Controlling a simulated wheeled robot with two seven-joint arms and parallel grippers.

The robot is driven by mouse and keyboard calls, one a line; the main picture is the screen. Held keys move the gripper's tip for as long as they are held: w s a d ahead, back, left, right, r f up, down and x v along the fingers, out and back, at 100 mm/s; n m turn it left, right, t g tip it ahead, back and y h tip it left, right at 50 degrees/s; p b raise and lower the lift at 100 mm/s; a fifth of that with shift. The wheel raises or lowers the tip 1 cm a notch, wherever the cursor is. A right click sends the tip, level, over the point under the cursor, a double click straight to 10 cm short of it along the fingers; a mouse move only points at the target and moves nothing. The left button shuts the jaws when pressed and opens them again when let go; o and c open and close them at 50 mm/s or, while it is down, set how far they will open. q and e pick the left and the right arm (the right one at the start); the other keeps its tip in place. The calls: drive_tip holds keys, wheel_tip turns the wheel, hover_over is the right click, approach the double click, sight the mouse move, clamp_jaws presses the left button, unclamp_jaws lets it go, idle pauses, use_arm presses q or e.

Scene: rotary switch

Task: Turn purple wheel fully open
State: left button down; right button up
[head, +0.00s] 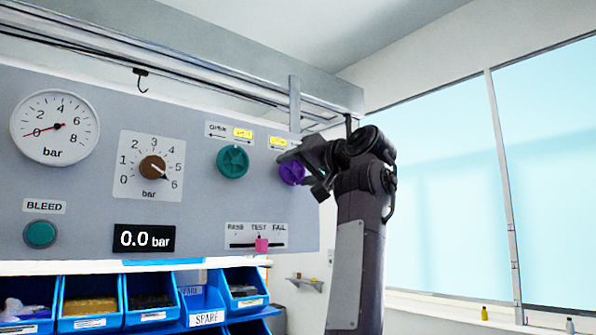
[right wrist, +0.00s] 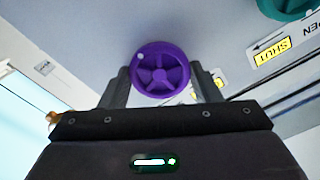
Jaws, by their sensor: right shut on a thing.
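The purple wheel (head: 291,172) is on the right part of the grey panel, partly hidden by my right gripper (head: 306,172) in the head view. In the right wrist view the purple wheel (right wrist: 160,70) shows its spokes and a small pale dot at its upper left rim. My right gripper (right wrist: 162,88) has one finger on each side of the wheel and is shut on it. A label (head: 278,142) with a yellow field is above the wheel, partly covered by my arm. My left gripper is in neither view.
A green wheel (head: 233,161) is just left of the purple one. A brown knob (head: 152,167), a gauge (head: 54,128), a 0.0 bar display (head: 144,239) and a slider with a pink handle (head: 262,244) are on the panel. Blue bins (head: 89,303) stand below.

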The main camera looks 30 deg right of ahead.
drive_tip(key=shift+w+f, duration=0.1)
drive_tip(key=shift+f, duration=0.1)
drive_tip(key=o, duration=1)
drive_tip(key=shift+r, duration=0.1)
drive_tip(key=s+b, duration=0.3)
drive_tip(key=s, duration=0.5)
drive_tip(key=shift+d+b, duration=0.3)
drive_tip(key=shift+b, duration=0.1)
